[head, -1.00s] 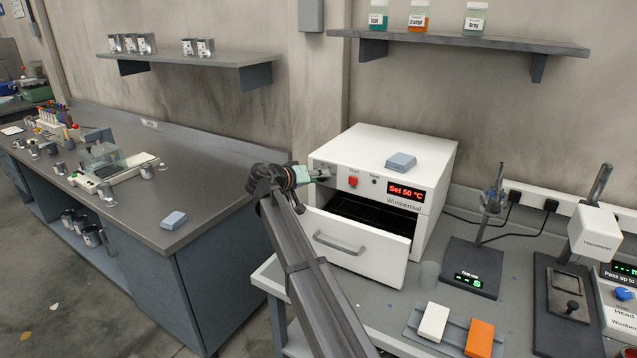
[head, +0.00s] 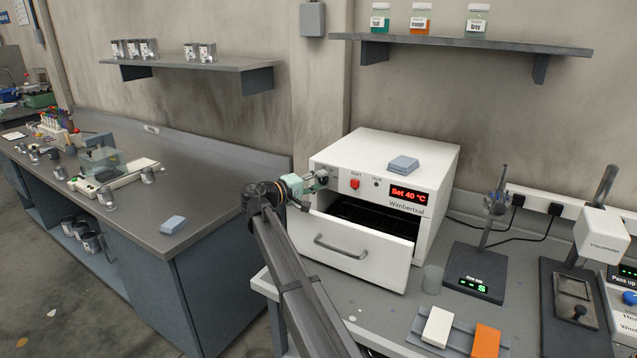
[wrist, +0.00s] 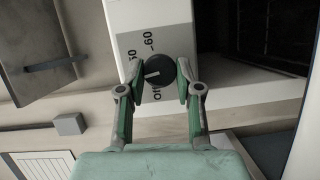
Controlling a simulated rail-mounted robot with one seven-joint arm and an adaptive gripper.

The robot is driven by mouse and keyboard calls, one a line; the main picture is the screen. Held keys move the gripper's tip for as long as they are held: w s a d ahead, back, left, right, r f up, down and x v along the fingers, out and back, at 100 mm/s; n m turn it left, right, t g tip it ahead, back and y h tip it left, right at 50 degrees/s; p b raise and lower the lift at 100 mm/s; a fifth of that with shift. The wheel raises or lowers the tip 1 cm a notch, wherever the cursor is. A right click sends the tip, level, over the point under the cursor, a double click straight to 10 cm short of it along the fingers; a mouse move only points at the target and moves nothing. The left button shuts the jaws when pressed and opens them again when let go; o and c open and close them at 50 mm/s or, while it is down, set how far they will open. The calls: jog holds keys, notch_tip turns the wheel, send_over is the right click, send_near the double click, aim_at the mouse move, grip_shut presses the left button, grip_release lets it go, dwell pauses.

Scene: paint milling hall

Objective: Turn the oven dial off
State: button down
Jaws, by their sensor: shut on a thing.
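The white oven (head: 433,167) stands on the grey bench with its drawer-like front (head: 352,246) pulled open. Its red display (head: 408,195) reads "Set 40 °C". The dark round dial (wrist: 159,73) with a pale pointer line is on the oven's front panel, at the upper left in the head view. My gripper (wrist: 160,84) is shut on the dial, one finger on each side. Printed marks "60", "50" and part of "off" show around the dial in the wrist view. In the head view my gripper (head: 312,182) partly covers the dial.
A grey-blue block (head: 403,164) lies on the oven top. The open drawer juts out below my gripper. A stand with a green readout (head: 473,285) and a clear beaker (head: 432,279) are right of the oven. A steel-topped counter (head: 215,180) is at left.

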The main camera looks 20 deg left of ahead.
jog(key=shift+n, duration=0.3)
jog(key=c, duration=0.8)
grip_release()
jog(key=shift+w, duration=0.1)
jog(key=shift+r, duration=0.1)
